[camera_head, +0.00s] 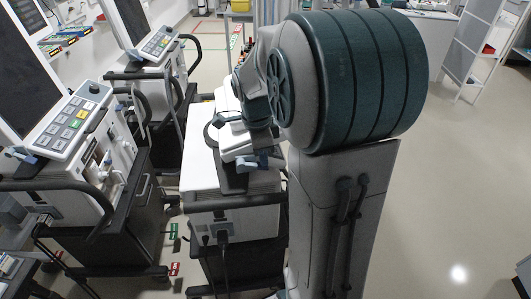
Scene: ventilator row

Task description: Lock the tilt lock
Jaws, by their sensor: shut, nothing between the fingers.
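The middle ventilator (232,207) stands on its cart with its back side toward me. A blue lever (251,163), which looks like the tilt lock, sits on the near side of its white upper part, above the white housing. My gripper (233,117) is at the end of my arm, just above and behind the blue lever in the picture. It is shut and empty. Its fingertips are small and partly covered by my wrist, so I cannot tell whether they touch the ventilator. My arm hides the right part of the upper unit.
A ventilator with a tilted screen and keypad (74,121) stands at the left, with a similar blue lever (22,155) on its side. Another ventilator (155,47) stands behind it. A white rack (480,45) is at the far right. The floor (450,170) at right is mostly clear.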

